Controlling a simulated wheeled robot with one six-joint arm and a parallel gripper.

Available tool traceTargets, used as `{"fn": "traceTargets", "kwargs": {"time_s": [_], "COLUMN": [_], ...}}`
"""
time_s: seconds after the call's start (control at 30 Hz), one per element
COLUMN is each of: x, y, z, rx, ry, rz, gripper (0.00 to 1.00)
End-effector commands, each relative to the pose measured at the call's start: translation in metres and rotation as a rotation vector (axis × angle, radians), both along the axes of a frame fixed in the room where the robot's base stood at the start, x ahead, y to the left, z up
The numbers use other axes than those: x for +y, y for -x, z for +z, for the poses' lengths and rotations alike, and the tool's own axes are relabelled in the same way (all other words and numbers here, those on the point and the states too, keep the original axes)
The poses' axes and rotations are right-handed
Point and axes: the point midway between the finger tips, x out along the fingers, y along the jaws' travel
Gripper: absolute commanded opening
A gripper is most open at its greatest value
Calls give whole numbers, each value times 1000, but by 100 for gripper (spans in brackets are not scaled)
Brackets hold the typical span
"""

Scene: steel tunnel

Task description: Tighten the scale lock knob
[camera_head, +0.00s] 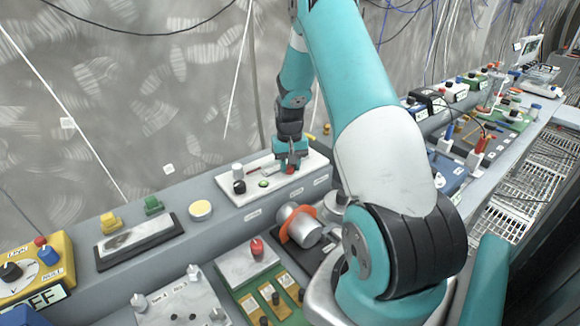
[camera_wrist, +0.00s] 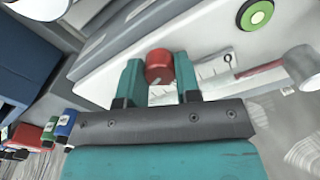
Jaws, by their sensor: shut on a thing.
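The red knob (camera_wrist: 159,62), which I take for the scale lock knob, stands on a white panel (camera_head: 242,200) with a printed scale. My gripper (camera_wrist: 160,80) has its two teal fingers on either side of the red knob and is shut on it. In the head view my gripper (camera_head: 290,162) points down at the right part of the panel, and a bit of red shows below it. The scale (camera_wrist: 212,70) with a red pointer lies beside the knob in the wrist view. The fingers hide the knob's sides, and its turn angle cannot be told.
A green button (camera_head: 263,183), a black knob (camera_head: 239,187) and a light grey knob (camera_head: 238,170) share the panel to the left. An orange-ringed metal cylinder (camera_head: 299,226) stands in front. A red knob on a grey block (camera_head: 257,247) is nearby. The wall rises close behind.

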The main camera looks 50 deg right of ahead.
Motion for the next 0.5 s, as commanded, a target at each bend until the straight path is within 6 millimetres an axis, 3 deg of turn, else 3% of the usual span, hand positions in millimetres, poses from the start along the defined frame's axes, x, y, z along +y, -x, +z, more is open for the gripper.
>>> {"fn": "traceTargets", "kwargs": {"time_s": [0.5], "x": [-1], "y": [0], "z": [0], "rx": [-2], "ry": [2], "rz": [-485], "gripper": [7]}}
